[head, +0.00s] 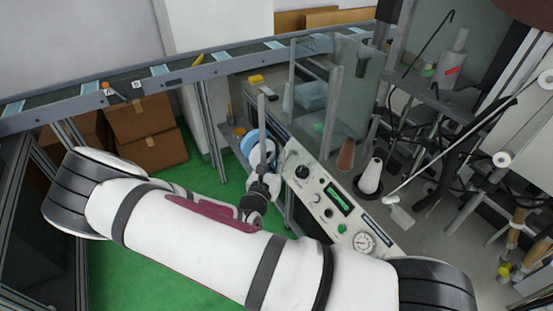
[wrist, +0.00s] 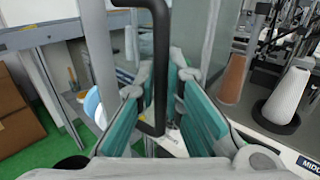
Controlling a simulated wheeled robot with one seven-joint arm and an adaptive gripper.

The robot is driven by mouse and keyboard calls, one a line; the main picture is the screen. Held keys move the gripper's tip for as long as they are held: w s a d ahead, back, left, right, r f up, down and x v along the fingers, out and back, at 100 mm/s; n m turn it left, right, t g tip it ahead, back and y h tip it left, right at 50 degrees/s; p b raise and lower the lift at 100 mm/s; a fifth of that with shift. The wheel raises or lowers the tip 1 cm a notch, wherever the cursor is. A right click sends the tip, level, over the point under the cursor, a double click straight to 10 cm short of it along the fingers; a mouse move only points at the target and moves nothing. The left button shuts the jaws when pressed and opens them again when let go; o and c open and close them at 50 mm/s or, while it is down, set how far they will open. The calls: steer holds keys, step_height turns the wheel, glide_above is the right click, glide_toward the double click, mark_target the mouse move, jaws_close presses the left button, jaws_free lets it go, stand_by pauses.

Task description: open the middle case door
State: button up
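A black bar handle (wrist: 161,50) runs down the middle of the wrist view and bends at its lower end. My gripper (wrist: 160,88) has its two teal-padded fingers apart, one on each side of the handle. I see no clear grip on it. A clear-panelled case (head: 309,92) with grey posts stands beyond my gripper in the head view. Its clear panel (wrist: 208,25) shows behind the fingers in the wrist view. Which panel is the middle door, and whether it stands ajar, I cannot tell.
A control panel (head: 338,205) with knobs and a gauge lies right of my gripper. A white cone (head: 371,177) and a brown cone (head: 346,155) stand behind it. A conveyor (head: 180,75) runs along the back, above cardboard boxes (head: 140,117). Green floor (head: 205,180) is clear at left.

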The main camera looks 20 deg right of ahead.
steer(key=o, duration=0.4)
steer(key=shift+d, duration=0.1)
steer(key=v, duration=1.2)
